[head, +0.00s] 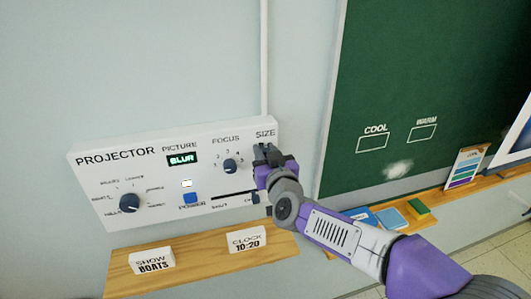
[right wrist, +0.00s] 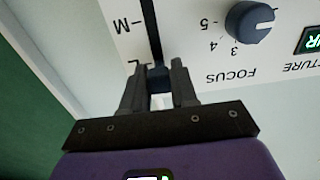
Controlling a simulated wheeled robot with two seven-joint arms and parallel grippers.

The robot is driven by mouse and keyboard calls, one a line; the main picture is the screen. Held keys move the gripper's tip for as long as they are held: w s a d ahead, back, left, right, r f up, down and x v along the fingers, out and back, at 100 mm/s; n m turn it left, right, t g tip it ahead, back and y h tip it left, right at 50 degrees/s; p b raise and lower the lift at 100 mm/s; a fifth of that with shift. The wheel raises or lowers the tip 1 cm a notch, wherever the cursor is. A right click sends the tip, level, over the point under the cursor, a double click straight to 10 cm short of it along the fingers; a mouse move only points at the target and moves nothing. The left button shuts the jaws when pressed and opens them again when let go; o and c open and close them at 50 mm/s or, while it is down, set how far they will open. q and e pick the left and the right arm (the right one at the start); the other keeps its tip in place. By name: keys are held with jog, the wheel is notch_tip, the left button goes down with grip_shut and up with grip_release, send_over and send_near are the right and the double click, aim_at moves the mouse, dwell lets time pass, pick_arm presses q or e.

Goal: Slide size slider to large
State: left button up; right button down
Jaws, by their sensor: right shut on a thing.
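The white projector panel (head: 105,175) is on the wall, with the SIZE label at its top right. My right gripper (head: 266,152) is at the panel just under that label. In the right wrist view the panel is upside down. There the size slider's dark slot (right wrist: 151,35) runs past an M mark and ends near an L mark. My right gripper (right wrist: 160,88) is shut on the dark slider knob (right wrist: 160,74), which is level with the L mark. In the head view my gripper hides the knob and most of the slot. My left gripper is not in view.
The focus knob (right wrist: 250,20) is beside the slot. A picture knob (head: 129,203), a blue button (head: 190,198) and a horizontal slider (head: 232,195) are also on the panel. A wooden shelf (head: 205,262) with two signs is below. A green chalkboard (head: 430,80) is to the right.

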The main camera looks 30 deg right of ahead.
jog(key=c, duration=1.2)
grip_release()
jog(key=shift+r, duration=0.4)
jog(key=shift+o, duration=1.2)
jog(key=shift+f, duration=0.1)
jog(key=shift+s, duration=0.1)
jog(key=v, duration=0.7)
jog(key=shift+s+b, duration=0.2)
jog(key=shift+b, duration=0.15)
jog(key=shift+a+f, duration=0.1)
